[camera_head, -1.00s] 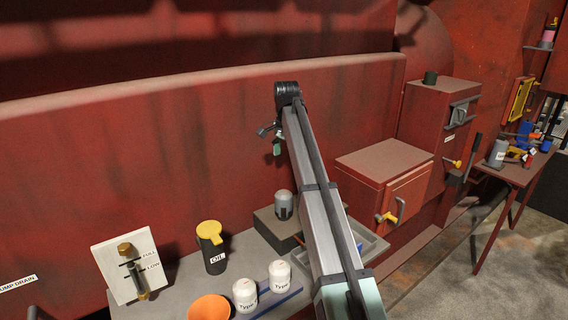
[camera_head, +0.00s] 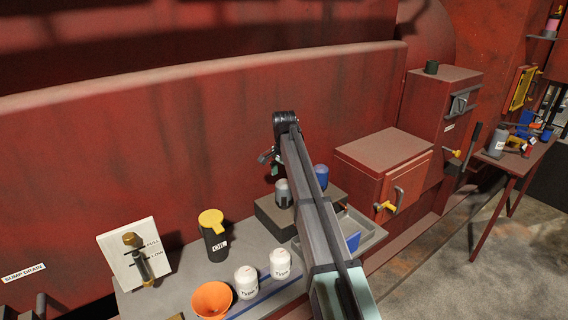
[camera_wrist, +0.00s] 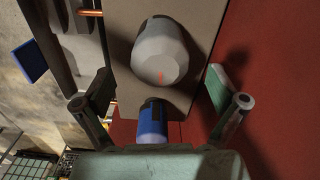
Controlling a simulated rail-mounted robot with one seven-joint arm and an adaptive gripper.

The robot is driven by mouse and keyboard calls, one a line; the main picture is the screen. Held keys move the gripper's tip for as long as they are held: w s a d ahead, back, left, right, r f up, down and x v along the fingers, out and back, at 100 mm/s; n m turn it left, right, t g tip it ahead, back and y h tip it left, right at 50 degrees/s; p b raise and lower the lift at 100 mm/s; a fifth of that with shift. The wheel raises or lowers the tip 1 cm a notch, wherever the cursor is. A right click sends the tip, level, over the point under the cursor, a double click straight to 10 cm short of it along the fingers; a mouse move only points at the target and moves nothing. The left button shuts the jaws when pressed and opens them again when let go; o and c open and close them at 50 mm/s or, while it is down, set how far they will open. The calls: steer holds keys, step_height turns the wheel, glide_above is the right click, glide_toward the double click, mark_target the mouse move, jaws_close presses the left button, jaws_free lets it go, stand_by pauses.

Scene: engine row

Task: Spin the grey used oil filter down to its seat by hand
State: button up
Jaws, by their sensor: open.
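The grey used oil filter (camera_head: 283,194) stands upright on a dark block on the bench in the head view. In the wrist view the grey filter (camera_wrist: 160,52) shows end-on with a small red mark, ahead of my fingers. My gripper (camera_wrist: 160,103) is open and empty, its two fingers wide apart to the left and right. In the head view my gripper (camera_head: 271,163) is just above the grey filter, partly hidden behind my arm. Whether a finger touches the filter cannot be told. The filter's lower end is hidden in the wrist view.
A blue filter (camera_head: 321,175) stands close to the grey one, and also shows in the wrist view (camera_wrist: 152,118). A grey tray (camera_head: 375,236), two white filters (camera_head: 280,263), an orange funnel (camera_head: 211,300) and an oil jug (camera_head: 213,240) are on the bench. The red wall is close behind.

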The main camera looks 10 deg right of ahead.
mark_target(284, 193)
steer(key=shift+f+p, duration=0.45)
steer(key=shift+f, duration=1.8)
steer(key=c, duration=1.5)
steer(key=shift+m, duration=0.7)
steer(key=o, duration=1.5)
steer(key=shift+r, duration=0.1)
